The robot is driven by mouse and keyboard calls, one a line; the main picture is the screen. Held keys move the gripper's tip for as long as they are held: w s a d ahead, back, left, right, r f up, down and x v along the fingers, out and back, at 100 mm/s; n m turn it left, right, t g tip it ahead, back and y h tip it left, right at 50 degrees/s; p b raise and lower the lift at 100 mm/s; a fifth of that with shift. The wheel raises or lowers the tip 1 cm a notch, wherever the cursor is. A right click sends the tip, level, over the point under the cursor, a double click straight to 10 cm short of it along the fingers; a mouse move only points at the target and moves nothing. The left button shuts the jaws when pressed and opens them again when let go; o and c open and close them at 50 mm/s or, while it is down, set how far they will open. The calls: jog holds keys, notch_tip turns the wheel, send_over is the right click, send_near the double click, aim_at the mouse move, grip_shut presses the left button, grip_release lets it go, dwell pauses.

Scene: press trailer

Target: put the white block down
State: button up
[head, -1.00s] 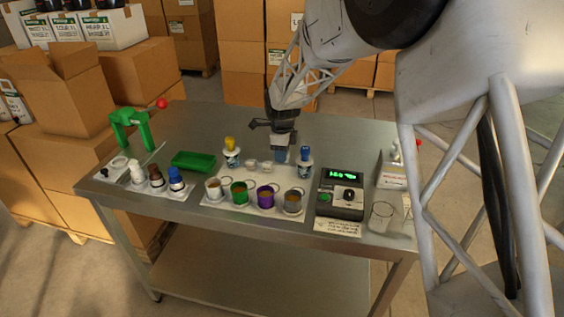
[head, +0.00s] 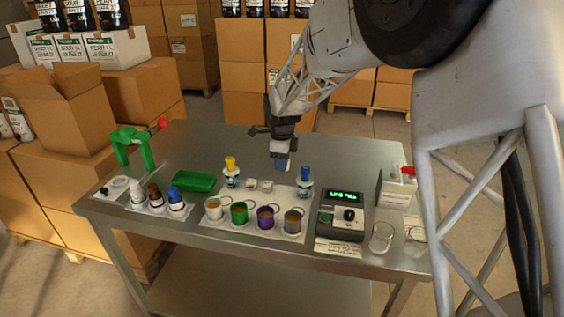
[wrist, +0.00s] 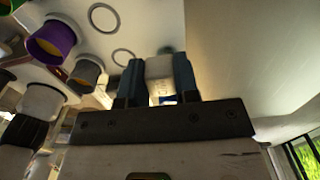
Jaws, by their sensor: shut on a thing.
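My gripper (head: 281,164) is above the table, behind the white mat and between the yellow-topped and blue-topped bottles. In the wrist view its two blue fingers (wrist: 159,80) are shut on a white block (wrist: 159,67). The fingers hide the held block in the head view. Two small white pieces (head: 258,184) sit on the mat (head: 229,188) to the left of the gripper. Whether the held block touches a surface cannot be told.
Cups of white, green, purple (head: 265,217) and grey stand along the mat's front. A yellow-topped bottle (head: 231,172) and a blue-topped bottle (head: 304,182) flank the gripper. A green tray (head: 194,181) lies left, a device with a green display (head: 342,215) right. The table's back is clear.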

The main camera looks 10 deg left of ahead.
jog(key=s+a, duration=0.2)
jog(key=s, duration=0.6)
jog(key=shift+s+r, duration=0.15)
jog(key=shift+s, duration=0.15)
jog(key=shift+f, duration=3.1)
jog(key=shift+f, duration=1.9)
jog(key=shift+f, duration=0.15)
jog(key=o, duration=0.9)
